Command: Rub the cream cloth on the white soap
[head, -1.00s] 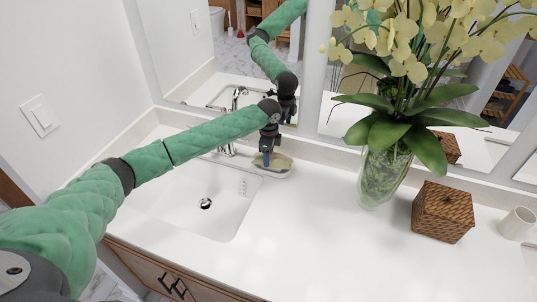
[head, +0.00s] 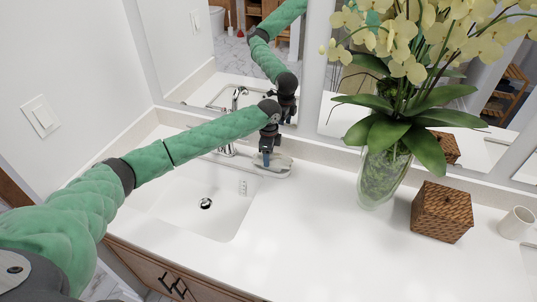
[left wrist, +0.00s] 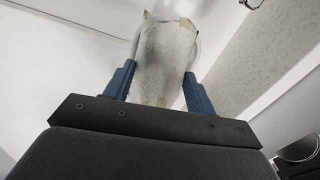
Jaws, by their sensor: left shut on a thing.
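My left gripper (head: 267,160) is shut on the cloth, reaching down at the back right corner of the sink. The cloth (left wrist: 165,62) hangs between the blue fingers in the left wrist view, mostly pale whitish grey with small tan patches near its edge. In the head view the cloth (head: 283,162) is a small pale patch over a shallow pale dish (head: 277,175). I cannot make out the white soap separately; the cloth and gripper cover most of the dish. My right gripper is not in view.
A glass vase (head: 383,175) of orchids and a woven box (head: 443,212) stand to the right. The counter between is clear. A mirror is behind.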

